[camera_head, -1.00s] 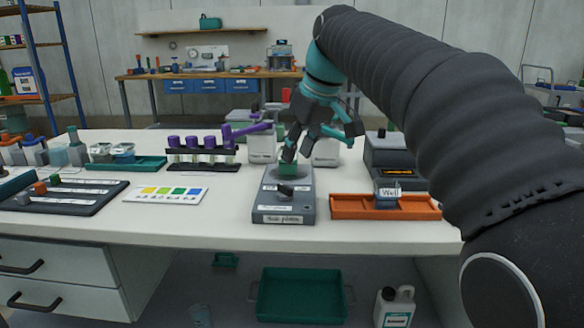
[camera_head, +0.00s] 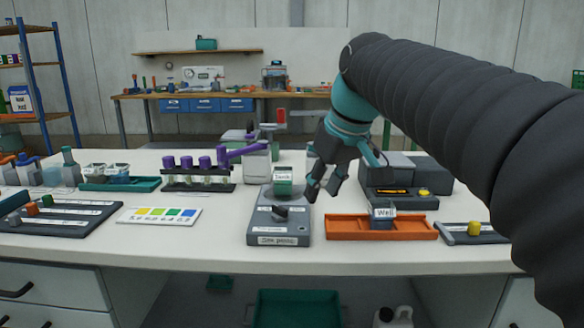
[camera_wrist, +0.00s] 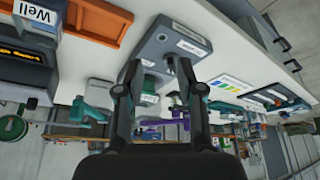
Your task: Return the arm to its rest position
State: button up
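My dark arm reaches in from the right in the head view, with a teal wrist link. My gripper (camera_head: 324,190) hangs above the bench, just right of the grey box, with its fingers pointing down. In the wrist view the two fingers (camera_wrist: 157,75) are spread apart with nothing held between them. A green cup with a white label (camera_head: 283,182) stands on the back of the grey box (camera_head: 279,227), left of and apart from my fingers. In the wrist view the cup (camera_wrist: 149,98) shows beyond the gap between the fingers.
An orange tray (camera_head: 382,228) with a piece labelled "Well" lies right of the box. A dark instrument (camera_head: 400,200) stands behind it. A rack with purple-capped tubes (camera_head: 198,187) and a colour card (camera_head: 158,216) lie left. Bottles stand behind the box.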

jog(key=s+d+f+m+h, duration=0.1)
jog(key=s+d+f+m, duration=0.2)
jog(key=s+f, duration=0.6)
jog(key=s+d+f+m+t+h, duration=0.1)
jog(key=s+d+f+m, duration=0.2)
jog(key=s+d+f, duration=0.4)
jog(key=s+f, duration=0.3)
jog(key=f, duration=0.2)
jog(key=shift+s+f+t, duration=0.3)
